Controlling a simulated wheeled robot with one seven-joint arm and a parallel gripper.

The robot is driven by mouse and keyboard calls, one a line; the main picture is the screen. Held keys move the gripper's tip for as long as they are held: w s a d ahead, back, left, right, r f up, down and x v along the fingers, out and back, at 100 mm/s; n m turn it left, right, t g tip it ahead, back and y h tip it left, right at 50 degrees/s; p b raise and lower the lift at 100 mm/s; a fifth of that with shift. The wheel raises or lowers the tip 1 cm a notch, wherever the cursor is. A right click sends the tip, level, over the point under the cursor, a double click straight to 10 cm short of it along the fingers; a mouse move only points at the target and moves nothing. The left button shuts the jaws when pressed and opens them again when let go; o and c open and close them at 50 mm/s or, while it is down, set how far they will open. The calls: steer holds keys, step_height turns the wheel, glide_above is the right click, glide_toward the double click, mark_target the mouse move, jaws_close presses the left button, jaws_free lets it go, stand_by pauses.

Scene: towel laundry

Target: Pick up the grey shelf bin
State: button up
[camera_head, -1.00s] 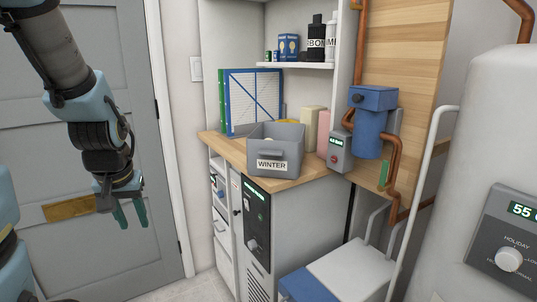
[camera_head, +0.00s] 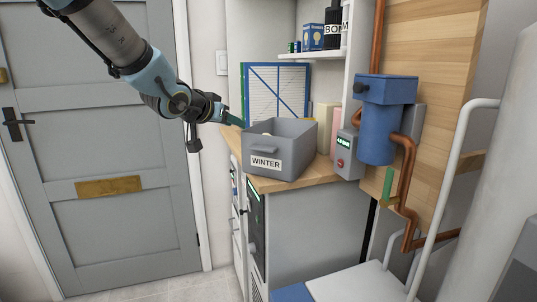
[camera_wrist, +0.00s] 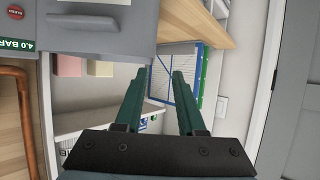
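The grey shelf bin (camera_head: 291,158) stands on the wooden counter, with a handle and a white label reading "WINTER" on its front. In the wrist view the grey bin (camera_wrist: 115,22) shows at the top left, upside down, with its handle. My gripper (camera_head: 238,121) is just left of the bin, near its rim, with a gap that I cannot judge exactly. In the wrist view the green fingers of my gripper (camera_wrist: 161,70) are apart with nothing between them.
A blue-framed filter (camera_head: 276,88) stands behind the bin. A grey box with a red button (camera_head: 344,156) and a blue pump unit (camera_head: 378,135) are to the right. A shelf (camera_head: 305,54) with boxes and bottles is above. The wooden counter (camera_head: 318,174) is bare in front.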

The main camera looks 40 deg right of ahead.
mark_target(254, 127)
steer(key=shift+s+d+r+x, duration=0.15)
steer(key=shift+x, duration=1.7)
steer(key=shift+s+d+r+x, duration=0.1)
steer(key=shift+r+x, duration=0.05)
steer(key=shift+x, duration=1.7)
steer(key=shift+s+d+r+x, duration=0.15)
steer(key=shift+x, duration=1.7)
jaws_close()
steer(key=shift+r+h, duration=0.1)
steer(key=shift+h, duration=0.2)
